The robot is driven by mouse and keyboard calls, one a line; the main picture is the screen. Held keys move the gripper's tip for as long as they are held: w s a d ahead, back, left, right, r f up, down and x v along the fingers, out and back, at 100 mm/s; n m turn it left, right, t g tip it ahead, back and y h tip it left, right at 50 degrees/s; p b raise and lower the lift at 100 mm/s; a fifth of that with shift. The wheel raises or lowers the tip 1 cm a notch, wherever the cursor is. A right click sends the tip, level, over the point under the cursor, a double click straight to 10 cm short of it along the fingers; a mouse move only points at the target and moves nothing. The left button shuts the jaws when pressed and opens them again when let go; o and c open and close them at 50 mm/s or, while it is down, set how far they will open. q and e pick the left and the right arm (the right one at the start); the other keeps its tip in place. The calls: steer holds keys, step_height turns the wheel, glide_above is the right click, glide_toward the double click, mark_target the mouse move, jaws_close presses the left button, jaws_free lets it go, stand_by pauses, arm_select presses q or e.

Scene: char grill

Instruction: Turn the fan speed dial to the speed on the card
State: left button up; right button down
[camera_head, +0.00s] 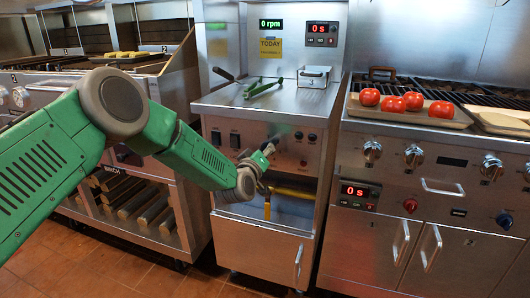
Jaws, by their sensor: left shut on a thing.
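The yellow card (270,48) is on the steel back panel. Its top line reads TODAY; the smaller line is too small to read. Above it a green display (271,24) reads 0 rpm. My left gripper (268,152) is at the front panel (283,152) of the middle steel unit, left of two small dark knobs (305,135). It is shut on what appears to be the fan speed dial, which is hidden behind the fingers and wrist. I cannot read the dial's setting. My right gripper is not in view.
Green-handled tools (262,87) and a small steel box (314,76) lie on the unit's top. A yellow-handled tool (293,194) is in the opening below. Tomatoes (392,104) sit on a tray (425,118) on the right grill, with knobs (413,156) in front.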

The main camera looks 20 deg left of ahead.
arm_select(q)
steer(key=shift+f, duration=0.2)
steer(key=o, duration=1.1)
steer(key=shift+w, duration=0.1)
steer(key=shift+r, duration=0.1)
steer(key=s, duration=1.2)
steer(key=shift+a, duration=0.25)
